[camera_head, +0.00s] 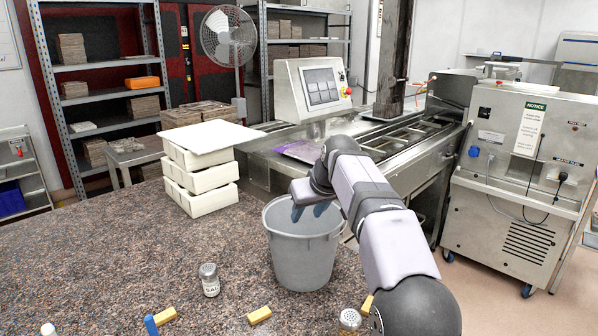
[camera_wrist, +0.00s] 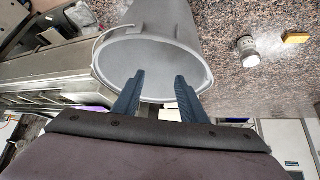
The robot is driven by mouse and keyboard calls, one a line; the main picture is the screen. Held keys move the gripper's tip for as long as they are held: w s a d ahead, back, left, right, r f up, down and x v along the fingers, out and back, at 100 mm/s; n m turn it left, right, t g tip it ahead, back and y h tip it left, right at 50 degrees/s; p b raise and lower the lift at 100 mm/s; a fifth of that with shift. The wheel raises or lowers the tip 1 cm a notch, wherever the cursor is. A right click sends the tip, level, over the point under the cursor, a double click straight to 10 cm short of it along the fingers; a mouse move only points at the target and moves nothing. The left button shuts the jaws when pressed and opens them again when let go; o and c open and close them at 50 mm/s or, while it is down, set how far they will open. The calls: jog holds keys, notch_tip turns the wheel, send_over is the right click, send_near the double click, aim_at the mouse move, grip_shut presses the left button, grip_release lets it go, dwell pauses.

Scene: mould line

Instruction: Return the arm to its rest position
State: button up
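My gripper (camera_head: 310,210) is in front of my bent arm, over the open mouth of the grey bucket (camera_head: 303,258). In the wrist view my gripper (camera_wrist: 159,82) shows two dark blue fingers with a clear gap between them and nothing held. The bucket (camera_wrist: 165,18) lies beyond the fingertips there, and its visible inside looks empty. I cannot tell whether the fingertips are below its rim. The arm reaches in from the lower right of the head view.
White stacked trays (camera_head: 205,180) are left of the bucket. A metal machine (camera_head: 400,140) is behind.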

jog(key=shift+g+h, duration=0.3)
jog(key=s+d+r+p, duration=0.2)
jog(key=s+d, duration=0.1)
jog(key=shift+s, duration=0.25)
jog(key=s+d+f+m+g, duration=0.1)
jog(key=s+d+f, duration=0.1)
jog(key=s+f, duration=0.2)
jog(key=s+d+f+g+h, duration=0.1)
jog(key=s+d+f, duration=0.1)
jog(key=s+f, duration=0.3)
jog(key=s+d+f+m+g+p, duration=0.1)
jog(key=s+f, duration=0.3)
jog(key=s, duration=0.5)
jog(key=shift+d+f+m, duration=0.3)
jog(key=shift+d, duration=0.55)
jog(key=s+d+f+m+g, duration=0.1)
jog(key=s+f, duration=0.3)
jog(key=s, duration=0.5)
jog(key=s+d+f+g, duration=0.1)
jog(key=s+f+g, duration=0.1)
jog(key=s+f, duration=0.3)
jog(key=s, duration=0.4)
jog(key=shift+d+f+m+h, duration=0.3)
jog(key=shift+d+m+h, duration=0.05)
jog(key=shift+m+h, duration=0.05)
jog(key=shift+o, duration=0.5)
jog(key=shift+s+f, duration=0.15)
jog(key=shift+s, duration=0.2)
